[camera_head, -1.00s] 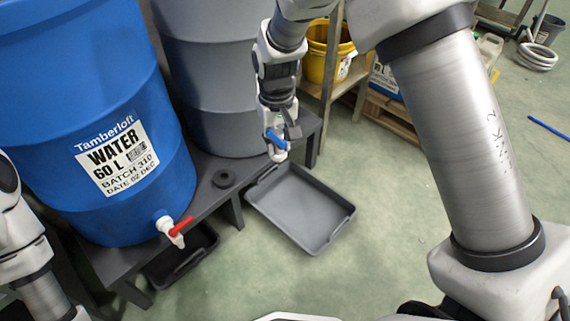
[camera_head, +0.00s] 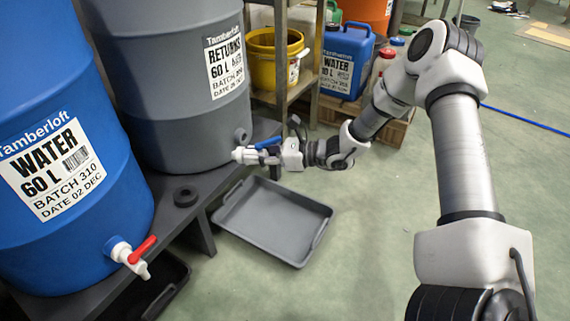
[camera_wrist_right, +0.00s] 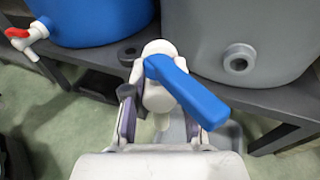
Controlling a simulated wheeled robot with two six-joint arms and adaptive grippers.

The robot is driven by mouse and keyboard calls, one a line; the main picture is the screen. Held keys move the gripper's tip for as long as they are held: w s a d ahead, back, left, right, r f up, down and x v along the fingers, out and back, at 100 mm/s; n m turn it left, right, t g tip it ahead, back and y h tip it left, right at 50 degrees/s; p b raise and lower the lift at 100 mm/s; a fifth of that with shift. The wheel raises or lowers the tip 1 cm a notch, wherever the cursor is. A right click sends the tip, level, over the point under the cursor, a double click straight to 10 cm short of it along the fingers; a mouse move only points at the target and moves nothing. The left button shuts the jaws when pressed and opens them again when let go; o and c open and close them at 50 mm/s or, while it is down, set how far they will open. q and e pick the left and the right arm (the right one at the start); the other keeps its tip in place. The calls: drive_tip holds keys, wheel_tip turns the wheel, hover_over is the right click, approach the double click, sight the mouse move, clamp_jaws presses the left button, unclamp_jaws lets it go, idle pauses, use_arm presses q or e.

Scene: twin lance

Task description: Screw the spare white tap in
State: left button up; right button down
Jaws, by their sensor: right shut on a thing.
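My right gripper (camera_head: 272,156) is shut on the white tap (camera_head: 243,155), which has a blue lever (camera_head: 267,143). In the right wrist view the tap (camera_wrist_right: 157,98) sits between the two fingers of the gripper (camera_wrist_right: 160,118), with its blue lever (camera_wrist_right: 187,92) slanting toward the camera. The grey barrel (camera_head: 175,85) has a round threaded-looking outlet (camera_head: 241,134) low on its side; the outlet also shows in the right wrist view (camera_wrist_right: 239,58), to the right of the tap and apart from it. My left gripper is out of view.
A blue barrel (camera_head: 100,235) with a red-handled tap (camera_head: 132,256) stands at left. A black ring (camera_head: 186,197) lies on the dark bench (camera_head: 200,212). A grey tray (camera_head: 322,236) lies on the floor below the outlet. A yellow bucket (camera_head: 270,70) stands on a shelf behind.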

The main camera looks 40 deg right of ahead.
drive_tip(key=d+f+m+t+h+b, duration=0.1)
drive_tip(key=d+f+m+t+h, duration=0.35)
drive_tip(key=d, duration=0.45)
use_arm(q)
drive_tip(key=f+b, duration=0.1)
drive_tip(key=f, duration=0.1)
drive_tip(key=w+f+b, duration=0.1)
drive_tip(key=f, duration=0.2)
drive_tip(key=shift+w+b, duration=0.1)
drive_tip(key=shift+b, duration=0.3)
use_arm(e)
drive_tip(key=x, duration=0.6)
drive_tip(key=shift+w+r, duration=0.25)
drive_tip(key=shift+w, duration=0.05)
drive_tip(key=shift+t+x, duration=0.25)
drive_tip(key=shift+x, duration=0.8)
idle(1.8)
drive_tip(key=c, duration=0.9)
unclamp_jaws()
